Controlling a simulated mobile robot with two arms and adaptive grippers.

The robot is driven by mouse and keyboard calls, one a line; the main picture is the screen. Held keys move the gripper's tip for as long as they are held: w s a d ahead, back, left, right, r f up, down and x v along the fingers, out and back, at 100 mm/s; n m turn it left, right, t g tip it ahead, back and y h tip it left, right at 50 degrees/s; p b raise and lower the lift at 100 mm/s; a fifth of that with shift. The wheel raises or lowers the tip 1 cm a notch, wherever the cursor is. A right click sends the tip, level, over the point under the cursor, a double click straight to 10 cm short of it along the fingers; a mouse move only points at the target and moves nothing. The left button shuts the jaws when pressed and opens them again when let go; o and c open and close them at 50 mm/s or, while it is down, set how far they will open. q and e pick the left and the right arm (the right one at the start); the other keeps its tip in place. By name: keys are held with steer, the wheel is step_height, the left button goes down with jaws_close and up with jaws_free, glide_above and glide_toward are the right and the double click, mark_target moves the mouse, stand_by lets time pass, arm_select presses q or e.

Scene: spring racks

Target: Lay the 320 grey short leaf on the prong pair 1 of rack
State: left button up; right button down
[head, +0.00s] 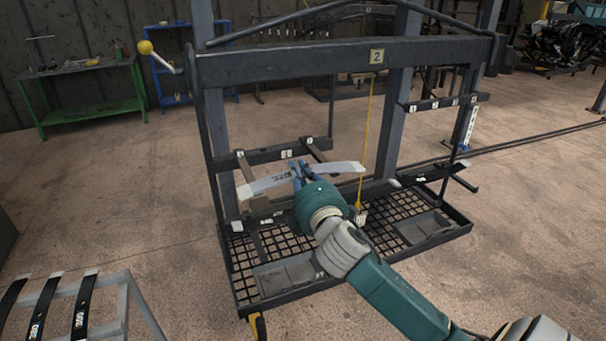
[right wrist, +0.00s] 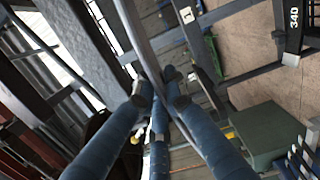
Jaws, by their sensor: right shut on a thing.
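The grey short leaf (head: 332,169) is a slightly bowed pale strip marked 320 in the head view. My right gripper (head: 300,173) is shut on its middle and holds it crosswise in front of the rack (head: 290,62). In the right wrist view the fingers (right wrist: 157,92) close on a grey strip (right wrist: 137,33). Prong pair 1 is on a dark bar with a "1" plate (head: 286,153), just behind the leaf; its left prong (head: 246,168) and right prong (head: 314,150) show. I cannot tell whether the leaf touches the prongs. My left gripper is not in view.
The rack has a mesh base tray (head: 240,262) and a yellow cord (head: 366,140) hanging from its "2" top beam. A smaller numbered bar (head: 440,103) is at right. Black leaves (head: 42,305) lie on a stand at lower left. A green table (head: 85,68) stands behind.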

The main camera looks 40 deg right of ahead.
steer(key=shift+w+d+r, duration=0.1)
steer(key=shift+w+r, duration=0.15)
steer(key=shift+w, duration=0.2)
steer(key=w+d+f+b, duration=0.2)
steer(key=w+f, duration=0.1)
steer(key=w, duration=0.5)
steer(key=shift+f, duration=0.15)
stand_by(0.4)
steer(key=c, duration=1.7)
jaws_free()
steer(key=shift+c, duration=0.2)
steer(key=v, duration=1.2)
